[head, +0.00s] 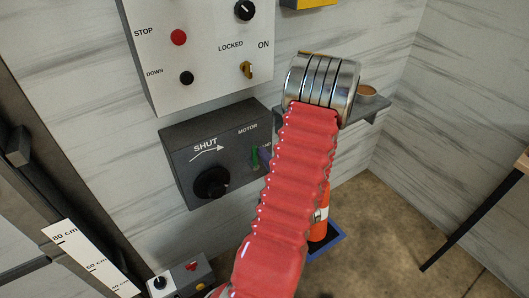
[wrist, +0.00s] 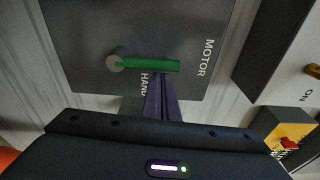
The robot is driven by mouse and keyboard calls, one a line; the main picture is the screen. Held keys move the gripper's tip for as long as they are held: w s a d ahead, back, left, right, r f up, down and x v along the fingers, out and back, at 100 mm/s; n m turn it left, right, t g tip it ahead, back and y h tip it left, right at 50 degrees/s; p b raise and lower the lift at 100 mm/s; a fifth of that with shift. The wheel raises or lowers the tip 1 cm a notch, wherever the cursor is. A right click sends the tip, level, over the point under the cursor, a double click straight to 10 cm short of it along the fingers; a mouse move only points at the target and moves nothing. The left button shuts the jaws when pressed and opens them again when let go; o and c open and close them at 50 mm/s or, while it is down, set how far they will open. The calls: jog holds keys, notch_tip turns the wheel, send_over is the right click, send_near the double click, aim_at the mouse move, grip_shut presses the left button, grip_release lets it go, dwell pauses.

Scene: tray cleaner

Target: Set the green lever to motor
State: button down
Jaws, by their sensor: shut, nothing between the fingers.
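The green lever (wrist: 150,65) is on a dark grey box (wrist: 90,35). In the wrist view it runs from a round pivot at left toward the MOTOR label (wrist: 206,57) at right. The HAND label (wrist: 145,84) is below the lever, partly covered by my gripper. In the head view the lever (head: 255,158) stands nearly upright below the word MOTOR. My gripper (wrist: 159,78) is shut and empty, its tips right beside the lever on the HAND side. I cannot tell whether they touch it. My arm hides the gripper in the head view.
The grey box also carries a black knob (head: 212,182) marked SHUT. Above it, a white panel (head: 210,75) has a red button, black controls and a yellow switch. A grey shelf (head: 375,108) is to the right of the box. An orange bottle (head: 319,225) stands low behind my arm.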

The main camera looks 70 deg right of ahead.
jog(key=shift+w, duration=0.2)
jog(key=s+d, duration=0.2)
jog(key=d, duration=0.1)
jog(key=v, duration=0.9)
jog(key=shift+s, duration=0.25)
jog(key=shift+f, duration=0.1)
dwell(0.7)
